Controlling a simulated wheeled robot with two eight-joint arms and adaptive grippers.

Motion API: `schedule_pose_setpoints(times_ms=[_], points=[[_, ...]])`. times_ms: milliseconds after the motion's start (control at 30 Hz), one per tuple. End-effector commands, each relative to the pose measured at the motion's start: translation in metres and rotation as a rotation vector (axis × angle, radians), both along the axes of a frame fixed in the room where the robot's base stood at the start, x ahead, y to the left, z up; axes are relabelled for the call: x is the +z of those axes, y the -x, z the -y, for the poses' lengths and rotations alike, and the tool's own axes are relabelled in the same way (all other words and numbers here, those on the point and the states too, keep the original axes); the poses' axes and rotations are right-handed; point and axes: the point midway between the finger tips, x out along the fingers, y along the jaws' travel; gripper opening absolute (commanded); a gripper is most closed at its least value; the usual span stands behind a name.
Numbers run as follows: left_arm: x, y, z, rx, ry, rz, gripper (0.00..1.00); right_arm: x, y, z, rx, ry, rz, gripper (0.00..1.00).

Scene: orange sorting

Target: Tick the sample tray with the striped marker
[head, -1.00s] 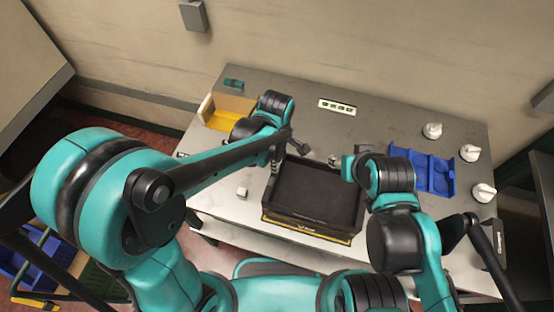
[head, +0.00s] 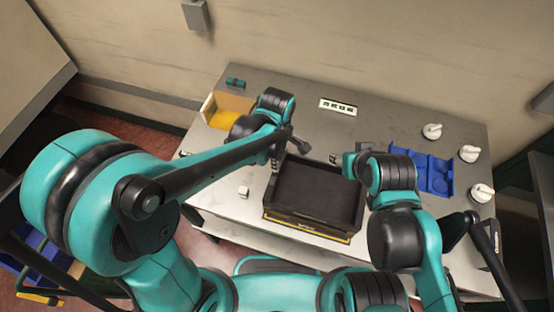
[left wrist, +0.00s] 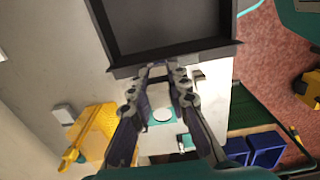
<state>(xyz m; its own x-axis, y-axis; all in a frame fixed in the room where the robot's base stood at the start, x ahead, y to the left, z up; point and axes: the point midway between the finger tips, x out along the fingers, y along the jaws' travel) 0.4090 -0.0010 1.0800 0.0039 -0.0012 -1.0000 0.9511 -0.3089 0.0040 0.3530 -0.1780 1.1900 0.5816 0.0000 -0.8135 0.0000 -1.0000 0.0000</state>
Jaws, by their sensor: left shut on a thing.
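A black open tray (head: 312,232) with a yellow stripe along its front stands mid-table; it looks empty. Its rim also shows at the top of the left wrist view (left wrist: 175,57). I cannot tell whether it is the sample tray. I make out no striped marker. My left gripper (head: 275,163) is at the tray's left side. In the left wrist view its fingers (left wrist: 160,72) close together at the tray's rim and appear to hold it; the contact is partly hidden. My right gripper (head: 350,160) is near the tray's right back corner, its fingers mostly hidden by my wrist.
A blue compartment tray (head: 437,176) and white knobs (head: 469,153) are on the right. A small white block (head: 244,191) lies left of the black tray. A label strip (head: 337,106) is at the back.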

Motion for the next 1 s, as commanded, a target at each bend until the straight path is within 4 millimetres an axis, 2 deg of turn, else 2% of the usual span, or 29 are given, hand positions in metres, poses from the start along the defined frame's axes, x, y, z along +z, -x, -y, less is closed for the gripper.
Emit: schedule_pose_setpoints(times_ms=[33, 533, 1000], points=[[0.008, 0.0, 0.0, 0.0, 0.0, 0.0, 0.0, 0.006, 0.0, 0.0, 0.0, 0.0, 0.0, 0.47], [0.048, 0.0, 0.0, 0.0, 0.0, 0.0, 0.0, 0.036, 0.0, 0.0, 0.0, 0.0, 0.0, 0.47], [0.049, 0.0, 0.0, 0.0, 0.0, 0.0, 0.0, 0.036, 0.0, 0.0, 0.0, 0.0, 0.0, 0.47]])
